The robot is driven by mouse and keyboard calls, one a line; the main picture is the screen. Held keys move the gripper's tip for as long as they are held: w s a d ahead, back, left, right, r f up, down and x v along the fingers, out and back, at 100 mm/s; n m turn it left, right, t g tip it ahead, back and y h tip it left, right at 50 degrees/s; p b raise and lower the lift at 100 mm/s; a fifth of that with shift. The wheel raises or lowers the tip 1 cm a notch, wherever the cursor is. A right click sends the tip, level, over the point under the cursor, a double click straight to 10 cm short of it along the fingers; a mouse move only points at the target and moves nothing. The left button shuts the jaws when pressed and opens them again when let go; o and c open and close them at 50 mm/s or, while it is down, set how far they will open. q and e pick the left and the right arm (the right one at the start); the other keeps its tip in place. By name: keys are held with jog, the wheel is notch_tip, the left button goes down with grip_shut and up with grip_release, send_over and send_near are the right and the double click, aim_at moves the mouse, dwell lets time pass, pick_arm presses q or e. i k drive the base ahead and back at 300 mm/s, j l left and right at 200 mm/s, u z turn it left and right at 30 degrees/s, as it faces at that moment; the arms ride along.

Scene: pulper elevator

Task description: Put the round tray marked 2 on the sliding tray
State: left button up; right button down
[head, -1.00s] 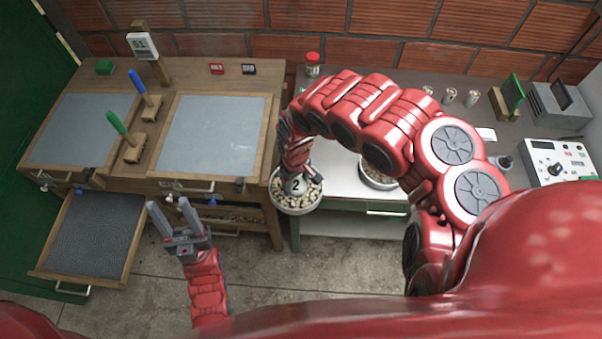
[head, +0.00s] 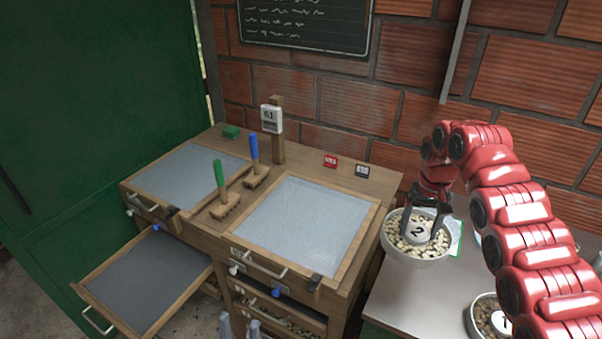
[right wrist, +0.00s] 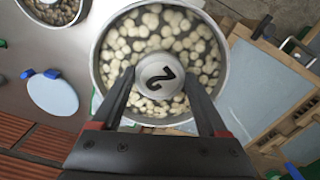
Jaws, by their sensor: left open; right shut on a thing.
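The round tray marked 2 (head: 393,246) is a metal bowl of pale beans with a knob numbered 2 in its middle. My right gripper (head: 428,222) is shut on that knob from above; the right wrist view shows its fingers (right wrist: 160,88) on both sides of it. The bowl is level, just right of the wooden cabinet; its clearance below is unclear. The sliding tray (head: 145,278) is a wood-framed drawer with a dark grey bottom, pulled out at the cabinet's lower left, and empty. My left gripper (head: 239,327) is open and empty at the bottom edge, only its fingertips showing.
The cabinet top holds two grey panels, a green-handled brush (head: 221,185), a blue-handled brush (head: 256,165) and a display on a post (head: 271,120). A second bowl (head: 482,318) stands on the side table (head: 415,305). A green door (head: 100,120) is at left.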

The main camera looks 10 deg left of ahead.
aim_at(138, 286)
jog(key=j+u, duration=0.3)
jog(key=i+j+u, duration=0.1)
jog(key=j+u, duration=0.15)
jog(key=j, duration=0.25)
jog(key=i+j+u, duration=0.1)
jog(key=j+u, duration=0.2)
jog(key=i+j+u, duration=0.1)
jog(key=j+u, duration=0.15)
jog(key=j, duration=0.2)
jog(key=i+j, duration=0.15)
jog(key=j, duration=0.15)
jog(key=i+j, duration=0.1)
jog(key=j, duration=0.2)
jog(key=i+j, duration=0.15)
jog(key=j, duration=0.15)
